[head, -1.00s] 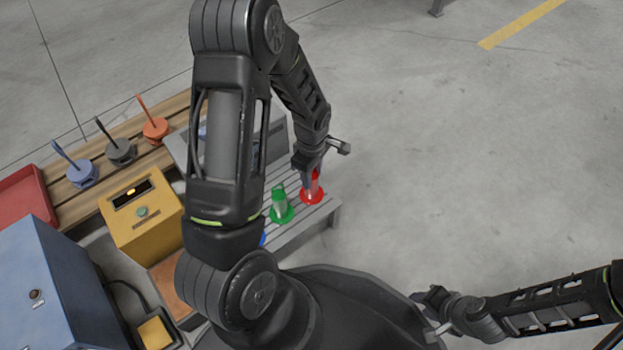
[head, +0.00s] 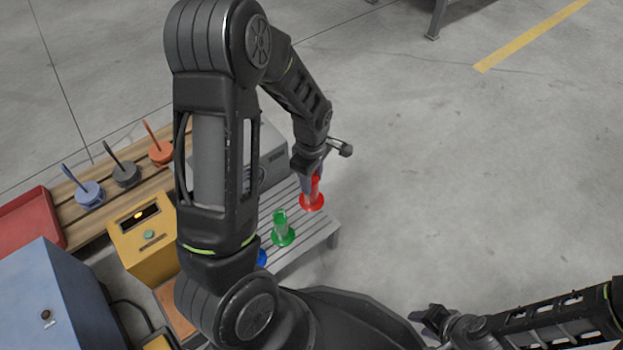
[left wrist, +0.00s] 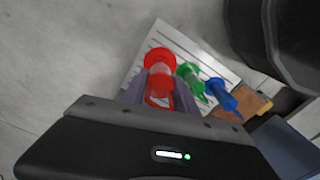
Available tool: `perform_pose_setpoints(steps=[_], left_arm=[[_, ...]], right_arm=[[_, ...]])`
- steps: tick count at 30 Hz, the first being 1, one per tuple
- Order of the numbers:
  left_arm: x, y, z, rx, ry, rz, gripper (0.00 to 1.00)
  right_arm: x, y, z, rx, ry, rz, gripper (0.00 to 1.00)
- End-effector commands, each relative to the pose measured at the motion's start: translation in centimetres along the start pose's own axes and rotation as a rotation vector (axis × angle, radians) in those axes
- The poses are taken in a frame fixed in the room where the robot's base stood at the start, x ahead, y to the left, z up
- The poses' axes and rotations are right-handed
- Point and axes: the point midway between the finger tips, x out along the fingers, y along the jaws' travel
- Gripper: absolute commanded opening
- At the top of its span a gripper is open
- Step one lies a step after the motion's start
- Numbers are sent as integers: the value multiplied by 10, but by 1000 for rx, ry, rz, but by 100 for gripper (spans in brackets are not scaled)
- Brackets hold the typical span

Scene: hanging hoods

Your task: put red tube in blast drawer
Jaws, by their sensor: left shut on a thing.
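My left gripper (head: 313,172) is shut on the red tube (head: 312,200), which has a wide round flange. The tube is upright at the right end of the grey slatted rack (head: 318,222); I cannot tell whether it touches the slats. In the left wrist view the red tube (left wrist: 159,60) sits between the two fingers. A green tube (head: 282,230) stands on the rack, and a blue tube (left wrist: 222,95) is beyond it. My right gripper (head: 428,318) is low at the right, away from the rack, its jaws unclear. I cannot identify the blast drawer.
A grey box (head: 272,158) stands behind the rack, partly hidden by my left arm. A yellow box (head: 158,225) with a green button and a blue cabinet (head: 50,300) stand left. A wooden bench (head: 105,190) bears several handled discs and a red tray (head: 25,225). Right floor is clear.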

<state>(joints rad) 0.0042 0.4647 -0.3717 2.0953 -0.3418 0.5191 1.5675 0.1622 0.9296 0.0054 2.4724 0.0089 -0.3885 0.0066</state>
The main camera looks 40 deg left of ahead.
Motion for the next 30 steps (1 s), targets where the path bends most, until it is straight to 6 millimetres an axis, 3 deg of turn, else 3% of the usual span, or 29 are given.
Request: perform_pose_setpoints(steps=[11, 17, 20, 23, 27, 30], left_arm=[[-1, 1, 0, 3, 0, 1, 0], [-20, 23, 7, 153, 8, 6, 0], [-45, 48, 19, 347, 16, 7, 0], [-83, 76, 37, 605, 23, 7, 0], [-148, 107, 72, 1009, 24, 5, 0], [-190, 117, 96, 1267, 18, 5, 0]], right_arm=[[0, 0, 0, 0, 0, 0, 36], [0, 0, 0, 0, 0, 0, 36], [0, 0, 0, 0, 0, 0, 36], [0, 0, 0, 0, 0, 0, 36], [0, 0, 0, 0, 0, 0, 36], [0, 0, 0, 0, 0, 0, 36]])
